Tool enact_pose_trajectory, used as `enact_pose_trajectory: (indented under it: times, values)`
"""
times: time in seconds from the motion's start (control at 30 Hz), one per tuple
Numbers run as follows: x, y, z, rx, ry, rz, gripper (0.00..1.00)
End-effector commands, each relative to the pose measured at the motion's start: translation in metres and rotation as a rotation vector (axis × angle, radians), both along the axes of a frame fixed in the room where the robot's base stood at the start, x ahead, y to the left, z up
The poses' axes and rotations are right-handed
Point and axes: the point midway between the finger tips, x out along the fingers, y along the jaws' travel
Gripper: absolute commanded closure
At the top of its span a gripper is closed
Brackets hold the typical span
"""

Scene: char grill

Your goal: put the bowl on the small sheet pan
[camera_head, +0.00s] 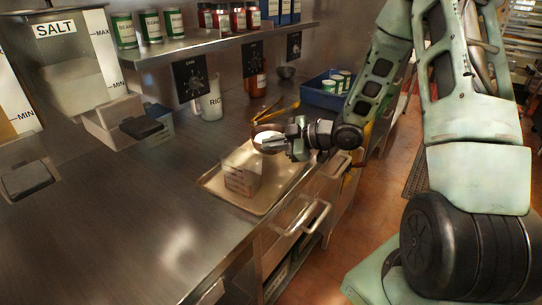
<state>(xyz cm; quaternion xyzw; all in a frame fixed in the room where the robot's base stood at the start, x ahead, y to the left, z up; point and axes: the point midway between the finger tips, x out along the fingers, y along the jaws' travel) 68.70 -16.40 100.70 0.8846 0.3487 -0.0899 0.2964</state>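A small round metal bowl (259,147) shows at the far end of the small sheet pan (208,180). The pan lies on the steel counter near its right edge. My gripper (272,142) reaches in from the right, and its fingers overlap the bowl and cover part of it. I cannot tell whether the fingers are closed on the bowl's rim, or whether the bowl rests on the pan or is just above it.
A pale box (242,172) stands on the pan, left of the bowl. Yellow-handled tongs (268,116) lie behind it. The counter's left front is clear.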

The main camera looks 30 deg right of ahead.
Motion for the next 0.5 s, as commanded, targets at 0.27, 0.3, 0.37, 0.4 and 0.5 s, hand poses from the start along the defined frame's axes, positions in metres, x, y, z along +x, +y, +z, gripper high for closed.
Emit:
enact_pose_trajectory:
  times: [0.27, 0.3, 0.37, 0.4, 0.5]
  values:
    - [0.000, 0.000, -0.034, 0.004, 0.001, 0.000, 1.00]
    - [0.000, 0.001, -0.037, 0.002, -0.001, 0.001, 1.00]
    - [0.000, 0.000, -0.038, 0.000, -0.001, 0.001, 1.00]
    - [0.000, 0.000, -0.039, 0.000, -0.002, 0.000, 1.00]
    - [0.000, 0.000, -0.038, -0.001, -0.002, 0.000, 1.00]
